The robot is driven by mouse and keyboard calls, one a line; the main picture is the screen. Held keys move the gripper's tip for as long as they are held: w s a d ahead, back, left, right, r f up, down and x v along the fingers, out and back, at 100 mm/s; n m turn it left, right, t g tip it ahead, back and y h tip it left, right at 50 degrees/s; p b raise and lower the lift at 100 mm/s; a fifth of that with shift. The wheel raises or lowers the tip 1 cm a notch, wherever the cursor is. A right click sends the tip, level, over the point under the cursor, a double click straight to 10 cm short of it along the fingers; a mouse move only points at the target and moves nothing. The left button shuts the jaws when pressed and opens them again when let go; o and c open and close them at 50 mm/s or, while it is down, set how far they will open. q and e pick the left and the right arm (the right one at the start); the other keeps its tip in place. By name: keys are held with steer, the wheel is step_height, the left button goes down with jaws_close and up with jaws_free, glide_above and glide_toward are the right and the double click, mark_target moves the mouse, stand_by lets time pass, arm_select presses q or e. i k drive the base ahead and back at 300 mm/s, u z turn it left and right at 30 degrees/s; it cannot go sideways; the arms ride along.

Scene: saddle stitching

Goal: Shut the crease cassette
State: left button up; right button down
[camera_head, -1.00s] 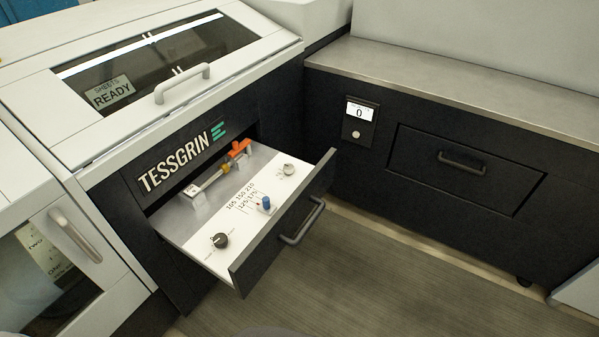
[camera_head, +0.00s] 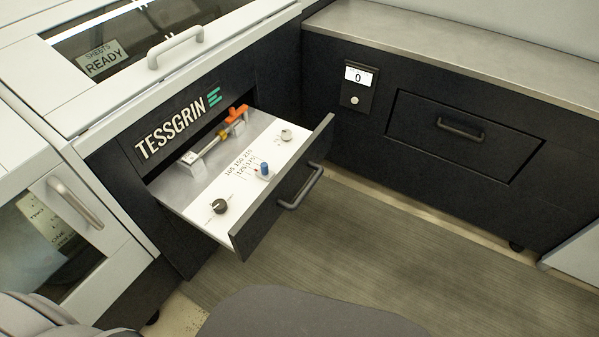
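The crease cassette (camera_head: 190,187) is a drawer pulled out of the dark front of the machine under the TESSGRIN label. Its dark front panel (camera_head: 262,215) carries a grey bar handle (camera_head: 302,187). On its pale top are a dark knob (camera_head: 218,206), a blue knob (camera_head: 264,169), a light knob (camera_head: 286,135), a printed number scale and a metal rod with an orange part (camera_head: 236,115) at the back. Neither of my grippers is in view.
A lidded window with a handle (camera_head: 175,47) is above the cassette. A glazed door (camera_head: 75,205) stands at left. A dark cabinet with a closed drawer (camera_head: 464,135) and a small display (camera_head: 359,76) is at right. The floor (camera_head: 400,255) before the cassette is clear.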

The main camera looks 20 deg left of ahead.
mark_target(226, 171)
steer(key=u, duration=0.05)
steer(key=k, duration=0.5)
steer(key=z, duration=1)
steer(key=i, duration=0.75)
steer(key=u, duration=1.6)
